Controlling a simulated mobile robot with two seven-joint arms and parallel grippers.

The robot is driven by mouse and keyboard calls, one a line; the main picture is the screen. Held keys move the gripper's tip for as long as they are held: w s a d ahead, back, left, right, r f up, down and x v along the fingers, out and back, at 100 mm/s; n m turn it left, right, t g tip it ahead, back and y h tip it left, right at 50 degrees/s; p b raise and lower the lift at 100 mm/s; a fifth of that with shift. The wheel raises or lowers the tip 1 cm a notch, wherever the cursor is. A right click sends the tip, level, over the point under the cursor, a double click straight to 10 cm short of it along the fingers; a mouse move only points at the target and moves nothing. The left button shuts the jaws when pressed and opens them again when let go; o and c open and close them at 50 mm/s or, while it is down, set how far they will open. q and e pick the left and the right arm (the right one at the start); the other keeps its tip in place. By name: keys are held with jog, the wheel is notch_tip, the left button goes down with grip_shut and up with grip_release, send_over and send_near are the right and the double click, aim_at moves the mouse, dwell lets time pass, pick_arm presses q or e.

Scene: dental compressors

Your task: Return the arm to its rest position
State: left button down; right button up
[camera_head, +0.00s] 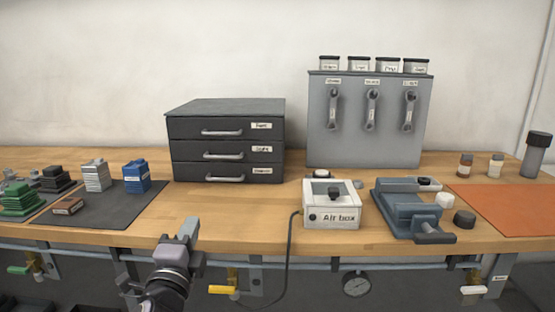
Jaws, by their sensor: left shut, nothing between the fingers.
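My left gripper (187,231) is in front of the table's front edge, at the lower left of the head view. It points up towards the table, and its fingers are together with nothing between them. My right gripper is out of the picture. The wooden table (240,222) runs across the whole view, and its front edge lies just behind my left gripper.
A dark three-drawer cabinet (222,109) stands at the back. The Air box (331,218) and a grey-blue device (402,205) sit towards the right. The wood before the cabinet is clear.

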pick_arm(q)
jog(key=s+a+f+n+g+p, duration=0.1)
jog(key=s+f+n+g+p, duration=0.4)
jog(key=s+f, duration=0.55)
jog(key=s+a+f+n+g+p, duration=0.1)
jog(key=s+f+n+g+p, duration=0.1)
jog(key=s+f+n, duration=0.3)
jog(key=s+a+f+n+g+h+p, duration=0.1)
jog(key=s+f+n+p, duration=0.3)
jog(key=s, duration=0.9)
notch_tip(320, 180, down, 2)
jog(key=shift+s+a+f+n+g+h, duration=0.2)
jog(key=shift+s+n+g+h, duration=0.1)
jog(key=shift+n+g, duration=0.55)
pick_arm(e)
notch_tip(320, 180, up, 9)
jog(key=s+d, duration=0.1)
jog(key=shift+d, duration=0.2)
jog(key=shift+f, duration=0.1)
